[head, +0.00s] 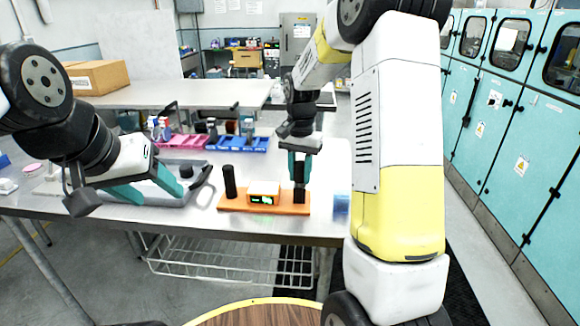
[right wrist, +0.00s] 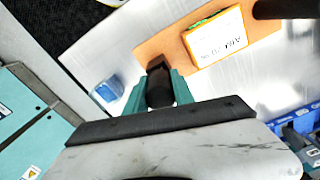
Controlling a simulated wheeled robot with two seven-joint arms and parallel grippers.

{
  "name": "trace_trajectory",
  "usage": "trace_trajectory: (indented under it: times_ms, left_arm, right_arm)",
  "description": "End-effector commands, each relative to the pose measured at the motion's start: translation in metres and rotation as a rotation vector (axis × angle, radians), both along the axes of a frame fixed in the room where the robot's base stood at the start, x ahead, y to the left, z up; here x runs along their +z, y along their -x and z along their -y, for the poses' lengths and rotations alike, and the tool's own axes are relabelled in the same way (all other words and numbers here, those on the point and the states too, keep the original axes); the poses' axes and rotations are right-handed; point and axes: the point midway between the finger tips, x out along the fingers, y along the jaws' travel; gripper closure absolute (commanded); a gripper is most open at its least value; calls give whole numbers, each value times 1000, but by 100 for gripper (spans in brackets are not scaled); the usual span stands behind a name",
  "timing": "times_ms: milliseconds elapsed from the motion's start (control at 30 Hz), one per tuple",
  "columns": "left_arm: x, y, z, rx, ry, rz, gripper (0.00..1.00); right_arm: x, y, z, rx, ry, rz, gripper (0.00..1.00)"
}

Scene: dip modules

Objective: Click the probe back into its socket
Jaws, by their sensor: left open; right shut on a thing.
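An orange board (head: 240,204) lies on the table with a small display box (head: 263,195) at its middle; the box's white label (right wrist: 217,40) shows in the right wrist view. A black post (head: 230,181) stands at the board's left end. My right gripper (head: 299,172) points down over the right end, shut on a black probe (head: 299,193). The probe (right wrist: 159,90) is between the teal fingers in the right wrist view, against a black block (right wrist: 158,64) on the board. I cannot tell how deep it sits. My left gripper (head: 150,188) is open and empty, left of the board.
A grey tray (head: 152,211) lies under my left gripper. Pink (head: 180,141) and blue (head: 237,144) bins stand behind the board. A blue translucent block (head: 341,205) is right of the board, near the table edge. Teal cabinets (head: 510,130) line the right side.

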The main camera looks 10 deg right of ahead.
Motion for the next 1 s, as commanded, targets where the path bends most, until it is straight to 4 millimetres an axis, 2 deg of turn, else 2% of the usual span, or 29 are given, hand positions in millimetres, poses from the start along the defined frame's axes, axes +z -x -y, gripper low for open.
trace_trajectory:
  times_ms: [1000]
  left_arm:
    - [0,0,0,0,0,0,43]
  right_arm:
    - [-12,0,0,0,-1,-1,100]
